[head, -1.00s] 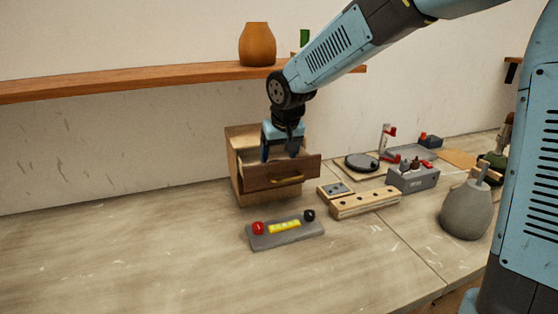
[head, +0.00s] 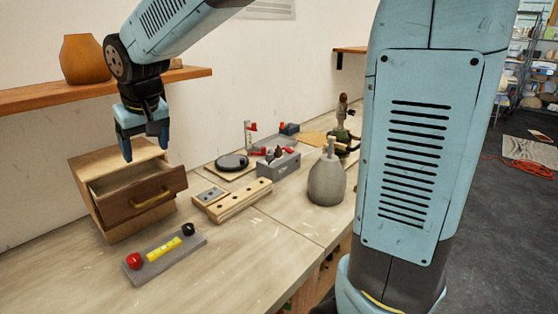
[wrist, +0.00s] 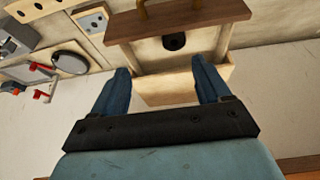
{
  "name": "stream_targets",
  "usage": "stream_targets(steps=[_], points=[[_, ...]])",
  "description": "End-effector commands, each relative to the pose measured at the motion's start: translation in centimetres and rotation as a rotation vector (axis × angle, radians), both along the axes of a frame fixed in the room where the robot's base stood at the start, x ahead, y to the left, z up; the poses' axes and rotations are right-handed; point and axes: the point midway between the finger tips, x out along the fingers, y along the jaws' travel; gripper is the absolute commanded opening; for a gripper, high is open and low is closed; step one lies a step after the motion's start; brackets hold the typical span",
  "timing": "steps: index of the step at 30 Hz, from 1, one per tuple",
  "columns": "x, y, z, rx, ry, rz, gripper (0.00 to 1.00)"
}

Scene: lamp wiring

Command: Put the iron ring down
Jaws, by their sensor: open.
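A small dark ring (wrist: 174,42), which looks like the iron ring, lies flat in the open drawer (wrist: 180,20) in the wrist view. It is near the drawer's front board. In the head view the drawer (head: 140,200) stands pulled out of a wooden cabinet (head: 92,200), and its inside is mostly hidden, so the ring does not show there. My gripper (head: 147,152) points down above the drawer. In the wrist view its two blue fingers (wrist: 160,68) are spread apart with nothing between them, and the ring lies beyond their tips.
A grey board with a red knob and yellow label (head: 162,256) lies in front of the cabinet. A wooden block with holes (head: 240,200), a grey box (head: 280,172) and a grey jug (head: 327,180) stand to the right. A shelf (head: 100,88) with an orange vase (head: 84,60) runs above.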

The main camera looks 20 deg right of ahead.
Motion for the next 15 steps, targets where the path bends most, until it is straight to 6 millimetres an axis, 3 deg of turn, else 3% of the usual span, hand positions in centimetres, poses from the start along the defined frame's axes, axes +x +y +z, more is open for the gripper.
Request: stream_targets(steps=[8, 15], points=[[-4.8, -10.2, 1.9, -0.046, -0.047, -0.142, 0.76], [-10.6, -18.0, 2.3, -0.044, -0.072, -0.262, 0.76]])
